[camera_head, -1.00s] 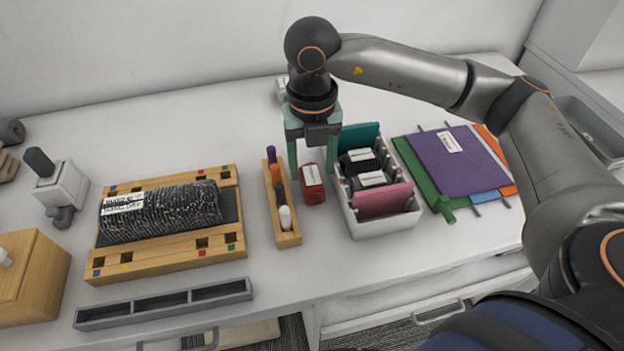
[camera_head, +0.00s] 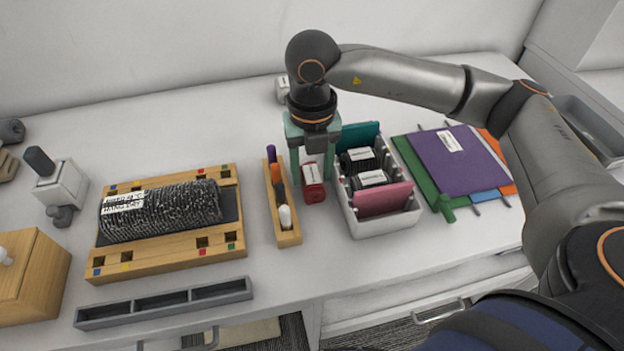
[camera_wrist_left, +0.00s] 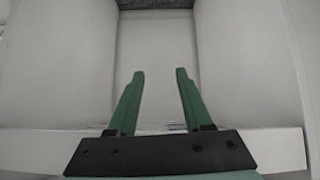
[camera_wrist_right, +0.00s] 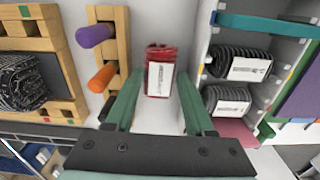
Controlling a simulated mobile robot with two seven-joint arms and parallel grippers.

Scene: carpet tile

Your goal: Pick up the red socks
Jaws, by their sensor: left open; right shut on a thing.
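The red socks (camera_head: 314,196), a small red bundle with a white label, are on the white table between the wooden marker rack and the white bin. My right gripper (camera_head: 311,181) points down over the socks with its green fingers on either side, shut on them. The right wrist view shows the red socks (camera_wrist_right: 160,54) between the two fingers, label facing the camera. Whether the socks are clear of the tabletop is hard to tell. My left gripper (camera_wrist_left: 160,72) shows only in the left wrist view, open and empty, before plain pale surfaces.
The wooden marker rack (camera_head: 294,237) stands close left of the socks. The white bin (camera_head: 384,228) with dark labelled bundles and coloured dividers stands close right. Left is a wooden frame (camera_head: 170,255) holding a dark knitted roll. Purple and green folders (camera_head: 455,165) lie right. Table behind the rack is clear.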

